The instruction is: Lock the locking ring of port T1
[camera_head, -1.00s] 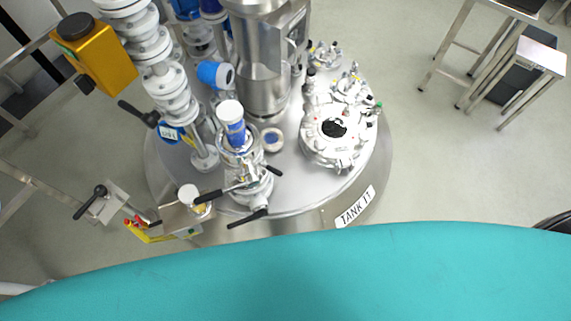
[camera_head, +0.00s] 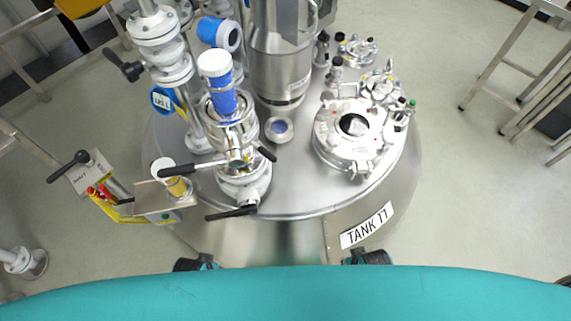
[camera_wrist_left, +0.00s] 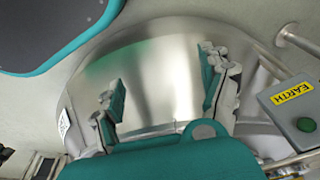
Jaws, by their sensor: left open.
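The tank marked TANK T1 (camera_head: 368,226) stands in front of me. On its lid at the left is an upright port fitting (camera_head: 243,178) with metal clamp rings, black-tipped handles and a blue-and-white top piece (camera_head: 219,75). I cannot tell which ring is the locking ring of port T1, or whether it is locked. In the left wrist view my left gripper (camera_wrist_left: 163,88) is open and empty, its teal-padded fingers apart before the tank's bare steel wall (camera_wrist_left: 155,60). It appears clear of the port fitting.
A round hatch (camera_head: 352,140) with clamps sits at the lid's right, and a tall steel cylinder (camera_head: 280,65) behind. A small bracket with a yellow-banded cup (camera_head: 172,178) stands left of the tank. An EARTH box (camera_wrist_left: 298,100) is at the wrist view's right.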

